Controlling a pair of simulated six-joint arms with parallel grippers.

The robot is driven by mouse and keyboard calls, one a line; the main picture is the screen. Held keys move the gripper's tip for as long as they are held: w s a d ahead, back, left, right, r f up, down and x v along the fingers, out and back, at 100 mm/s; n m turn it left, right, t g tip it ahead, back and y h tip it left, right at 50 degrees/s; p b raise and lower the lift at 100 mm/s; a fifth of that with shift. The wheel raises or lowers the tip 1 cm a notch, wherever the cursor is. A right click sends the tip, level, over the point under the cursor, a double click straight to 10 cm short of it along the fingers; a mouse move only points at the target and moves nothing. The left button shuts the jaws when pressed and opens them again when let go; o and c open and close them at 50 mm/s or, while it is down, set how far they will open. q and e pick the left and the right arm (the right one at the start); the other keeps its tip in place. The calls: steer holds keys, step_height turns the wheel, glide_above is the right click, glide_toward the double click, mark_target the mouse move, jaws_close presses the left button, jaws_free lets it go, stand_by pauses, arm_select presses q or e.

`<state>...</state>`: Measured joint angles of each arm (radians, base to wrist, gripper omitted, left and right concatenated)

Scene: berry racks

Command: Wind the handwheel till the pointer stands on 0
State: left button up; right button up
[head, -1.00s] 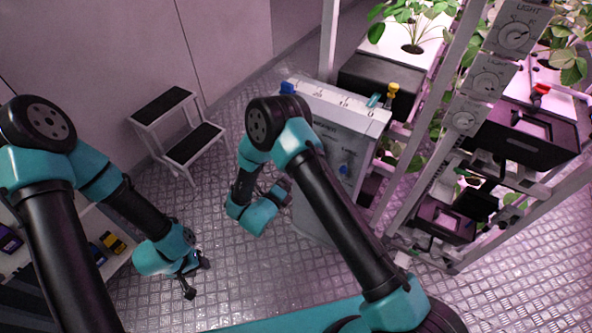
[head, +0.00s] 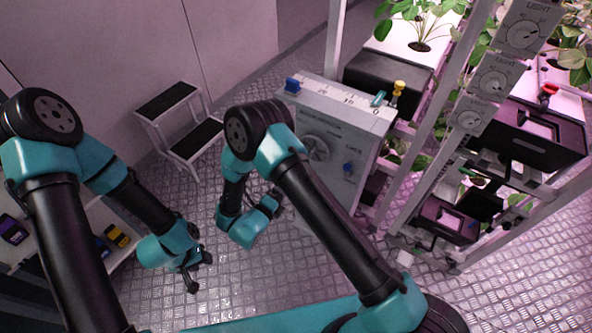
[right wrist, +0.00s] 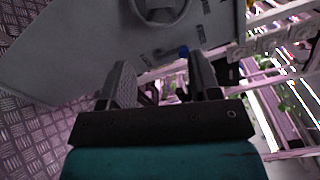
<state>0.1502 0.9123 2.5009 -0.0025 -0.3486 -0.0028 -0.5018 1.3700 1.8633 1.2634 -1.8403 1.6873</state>
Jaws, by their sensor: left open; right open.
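A grey cabinet (head: 340,118) carries a round handwheel (head: 317,148) on its front, partly hidden by my right arm. The handwheel also shows cut off at the top of the right wrist view (right wrist: 160,10). A numbered scale (head: 348,100) runs along the cabinet top, with 0 near its right end. A blue block (head: 292,84) sits at its left end and a teal piece (head: 379,98) near the 0; I cannot tell which is the pointer. My right gripper (right wrist: 160,76) is open and empty, short of the wheel. My left gripper (head: 200,272) is open and empty over the floor.
A blue knob (head: 347,168) sits on the cabinet front, right of the wheel. A yellow knob (head: 398,88) stands behind the scale's right end. Plant racks (head: 440,110) fill the right side. A step stool (head: 180,130) stands at the back left. Floor between is clear.

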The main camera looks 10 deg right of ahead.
mark_target(314, 150)
steer(key=shift+n, duration=1.2)
steer(key=shift+c, duration=1.4)
steer(key=n, duration=0.4)
steer(key=shift+w+d+n, duration=0.1)
steer(key=shift+d+n, duration=0.05)
steer(key=shift+n, duration=0.25)
steer(key=shift+c, duration=0.2)
steer(key=n, duration=0.9)
steer(key=shift+w+d+n, duration=0.1)
steer(key=shift+w+n, duration=0.05)
steer(key=shift+n, duration=0.25)
steer(key=x, duration=1.7)
steer(key=shift+w+d, duration=0.15)
steer(key=shift+d, duration=0.05)
steer(key=shift+f, duration=0.1)
jaws_close()
